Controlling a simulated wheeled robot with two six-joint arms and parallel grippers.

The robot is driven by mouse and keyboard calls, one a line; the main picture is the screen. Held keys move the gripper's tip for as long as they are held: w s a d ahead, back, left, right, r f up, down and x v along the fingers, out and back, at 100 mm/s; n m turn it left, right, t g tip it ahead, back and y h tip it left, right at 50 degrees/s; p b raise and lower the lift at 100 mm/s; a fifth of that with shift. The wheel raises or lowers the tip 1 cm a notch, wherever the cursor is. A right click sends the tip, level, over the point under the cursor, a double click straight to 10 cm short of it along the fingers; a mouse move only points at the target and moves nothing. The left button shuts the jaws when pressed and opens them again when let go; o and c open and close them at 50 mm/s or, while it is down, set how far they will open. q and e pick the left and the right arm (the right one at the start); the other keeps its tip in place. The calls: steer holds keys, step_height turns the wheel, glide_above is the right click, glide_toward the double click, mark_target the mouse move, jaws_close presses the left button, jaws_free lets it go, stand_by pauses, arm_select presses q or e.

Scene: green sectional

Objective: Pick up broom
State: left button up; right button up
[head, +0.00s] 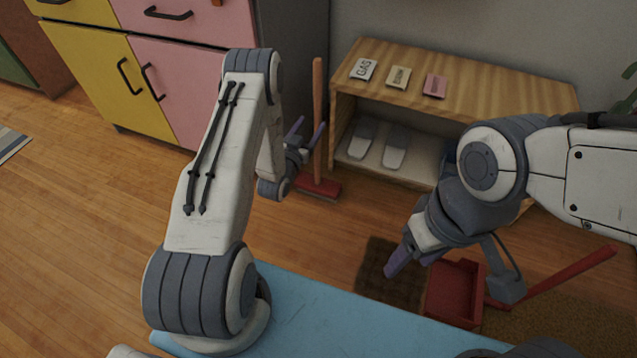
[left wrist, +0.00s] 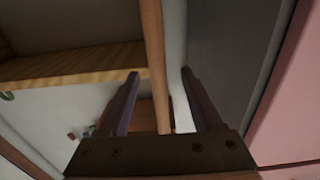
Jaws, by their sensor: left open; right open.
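The broom (head: 318,120) stands upright between the grey cabinet side and the wooden shelf, with a brown wooden handle and a red head (head: 318,186) on the floor. My right gripper (head: 398,262) is open and empty, above the brown mat and away from the broom.
The low wooden shelf (head: 480,90) holds slippers (head: 395,148) and several small cards on top. A yellow and pink cabinet (head: 190,70) stands at the left. A red dustpan (head: 453,292) lies on the floor near my right gripper.

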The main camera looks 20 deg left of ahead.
mark_target(315, 119)
arm_select(q)
steer(key=w+b, duration=0.1)
steer(key=w, duration=0.2)
steer(key=shift+w+d, duration=0.1)
steer(key=w+b, duration=0.1)
steer(key=w, duration=0.1)
steer(key=w+b, duration=0.2)
steer(key=shift+w+d+f, duration=0.2)
steer(key=shift+w, duration=0.2)
steer(key=shift+w+r, duration=0.1)
steer(key=shift+w, duration=0.1)
jaws_close()
stand_by(0.8)
